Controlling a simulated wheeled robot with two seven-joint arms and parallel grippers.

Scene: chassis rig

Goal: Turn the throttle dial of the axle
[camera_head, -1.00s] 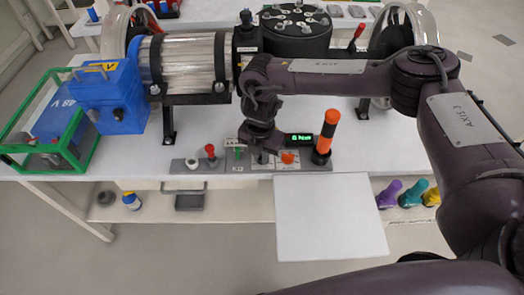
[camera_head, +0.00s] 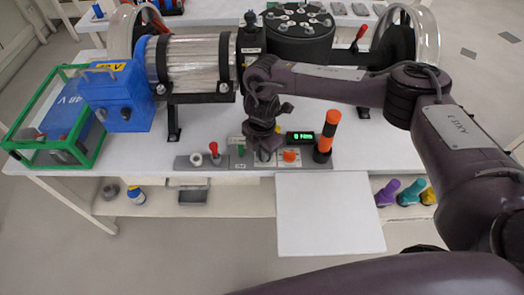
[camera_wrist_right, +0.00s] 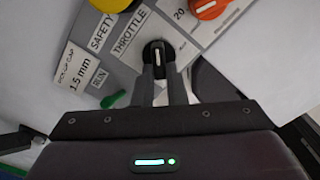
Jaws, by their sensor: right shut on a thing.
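The throttle dial (camera_wrist_right: 158,55) is a small black knob with a pale pointer line, next to the printed word THROTTLE in the right wrist view. My right gripper (camera_wrist_right: 161,75) is shut on it, with one finger on each side. In the head view my right gripper (camera_head: 264,154) reaches down onto the grey control panel (camera_head: 232,164) at the table's front edge, and hides the dial there. The axle (camera_head: 197,62), with a silver ribbed cylinder, stands behind the panel. My left gripper is not in view.
An orange knob (camera_head: 291,155), a lit green display (camera_head: 300,136) and an orange-black post (camera_head: 327,137) stand right of the gripper. A red-topped lever (camera_head: 214,153) stands left. A blue box (camera_head: 118,97) and green-framed case (camera_head: 88,160) are farther left. A blank white board (camera_head: 330,215) lies in front.

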